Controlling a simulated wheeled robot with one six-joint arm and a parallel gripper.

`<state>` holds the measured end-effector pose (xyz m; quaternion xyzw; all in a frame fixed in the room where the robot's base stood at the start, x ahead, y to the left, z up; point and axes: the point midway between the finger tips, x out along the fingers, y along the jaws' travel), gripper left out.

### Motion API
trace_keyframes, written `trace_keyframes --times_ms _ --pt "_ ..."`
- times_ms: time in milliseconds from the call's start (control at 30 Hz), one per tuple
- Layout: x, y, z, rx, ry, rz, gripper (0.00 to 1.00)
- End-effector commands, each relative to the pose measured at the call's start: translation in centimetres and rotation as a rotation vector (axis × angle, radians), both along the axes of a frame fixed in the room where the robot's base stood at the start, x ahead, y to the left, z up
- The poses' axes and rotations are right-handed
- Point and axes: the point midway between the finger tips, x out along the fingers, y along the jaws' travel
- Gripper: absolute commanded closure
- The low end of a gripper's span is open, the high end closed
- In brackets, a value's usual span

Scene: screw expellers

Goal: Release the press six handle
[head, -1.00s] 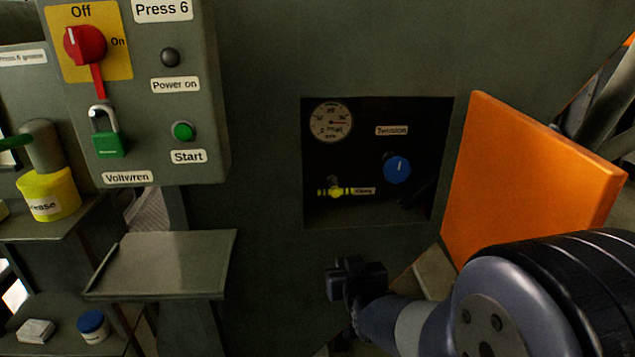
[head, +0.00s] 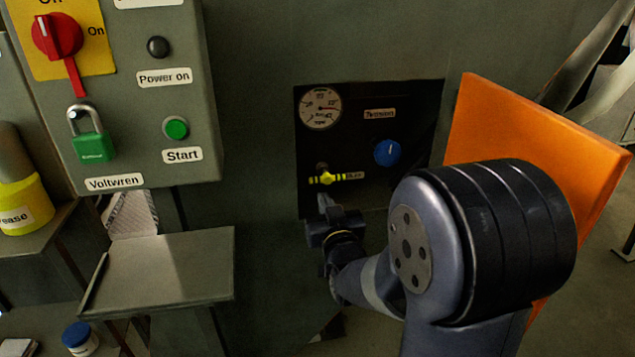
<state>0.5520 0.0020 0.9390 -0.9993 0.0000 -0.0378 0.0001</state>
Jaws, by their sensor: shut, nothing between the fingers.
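The Press 6 cabinet has a dark open recess. In its lower left part is a small yellow handle with dark stripes (head: 328,179), lying level beside a small label that I cannot read. My gripper (head: 325,205) is at the lower edge of the recess, just below the handle, with its fingers pointing up toward it. The fingers look closed with nothing held. A small gap seems to show between fingertips and handle, but contact is hard to judge.
The recess also holds a round gauge (head: 320,107) and a blue Tension knob (head: 387,152). An orange door (head: 520,130) stands open at right, partly behind my arm. A control box (head: 120,100) with red switch and green padlock (head: 91,146) hangs left, above an empty shelf (head: 160,270).

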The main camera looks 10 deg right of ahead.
Motion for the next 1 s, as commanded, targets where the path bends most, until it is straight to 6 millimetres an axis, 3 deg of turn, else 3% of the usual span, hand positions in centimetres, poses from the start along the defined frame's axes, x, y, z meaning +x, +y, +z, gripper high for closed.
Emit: trace_keyframes --times_ms 600,1000 --pt "8.7 0.0 0.7 0.000 0.000 0.000 1.00" --pt "9.7 0.0 0.7 0.000 0.001 0.000 1.00"
